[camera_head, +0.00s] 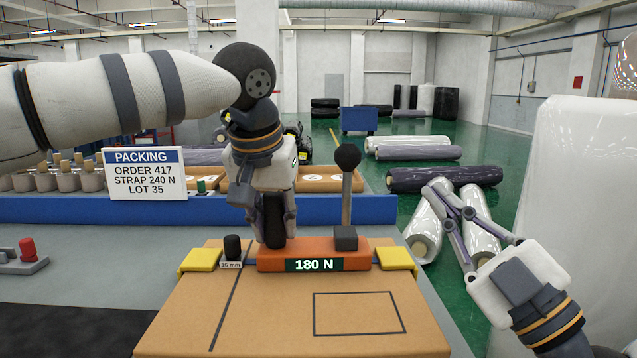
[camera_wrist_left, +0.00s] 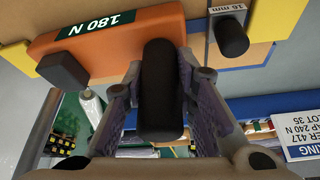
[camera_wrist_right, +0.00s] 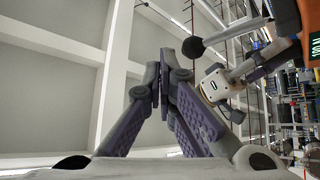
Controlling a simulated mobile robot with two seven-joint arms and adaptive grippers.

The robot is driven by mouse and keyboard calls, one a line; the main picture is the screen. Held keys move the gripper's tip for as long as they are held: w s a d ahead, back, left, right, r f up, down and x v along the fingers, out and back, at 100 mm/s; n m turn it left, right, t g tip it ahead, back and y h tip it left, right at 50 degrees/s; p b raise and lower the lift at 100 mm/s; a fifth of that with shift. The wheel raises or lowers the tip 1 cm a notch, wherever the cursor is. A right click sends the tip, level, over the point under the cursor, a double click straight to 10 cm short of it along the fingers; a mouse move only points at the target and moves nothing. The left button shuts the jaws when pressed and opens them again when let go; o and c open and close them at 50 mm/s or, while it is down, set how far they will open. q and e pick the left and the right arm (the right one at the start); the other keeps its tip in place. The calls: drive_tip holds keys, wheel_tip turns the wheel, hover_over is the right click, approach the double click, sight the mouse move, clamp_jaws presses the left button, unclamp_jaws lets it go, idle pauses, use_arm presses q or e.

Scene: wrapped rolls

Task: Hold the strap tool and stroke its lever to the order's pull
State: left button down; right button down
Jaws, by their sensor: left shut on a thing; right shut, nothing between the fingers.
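The orange strap tool (camera_head: 335,255) sits on top of a cardboard box (camera_head: 260,310), and its display reads 180 N. My left gripper (camera_head: 273,225) is shut on the tool's black upright handle (camera_wrist_left: 162,90). The lever (camera_head: 347,190), a grey rod with a black ball knob, stands nearly upright at the tool's right end. My right gripper (camera_head: 452,195) is shut and empty, right of the lever and apart from it; its closed fingers show in the right wrist view (camera_wrist_right: 160,75). The packing sign (camera_head: 144,174) reads order 417, strap 240 N, lot 35.
Yellow corner pieces (camera_head: 200,259) flank the tool on the box. A black knob with a 16 mm label (camera_head: 232,247) stands left of the tool. A blue-edged shelf (camera_head: 60,209) runs behind. Wrapped rolls (camera_head: 445,178) lie on the green floor. A large white-wrapped form (camera_head: 580,180) stands at right.

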use_arm(q)
drive_tip(key=shift+f, duration=0.2)
use_arm(e)
drive_tip(key=w+a+r+h, duration=0.2)
drive_tip(key=a+r+h, duration=0.2)
drive_tip(key=a+r, duration=0.35)
drive_tip(key=s+a+f+n+g+h, duration=0.1)
drive_tip(key=s+a+f+g+h, duration=0.1)
drive_tip(key=s+a+f+h, duration=0.1)
drive_tip(key=shift+s+a+n+g+h, duration=0.3)
drive_tip(key=shift+s+a+g+h, duration=0.1)
drive_tip(key=shift+s+a+h, duration=0.65)
drive_tip(key=shift+w+a, duration=0.1)
drive_tip(key=shift+w, duration=0.1)
hover_over(347, 188)
drive_tip(key=s+a, duration=0.1)
drive_tip(key=a, duration=0.3)
drive_tip(key=shift+s, duration=0.15)
drive_tip(key=shift+s+r, duration=0.1)
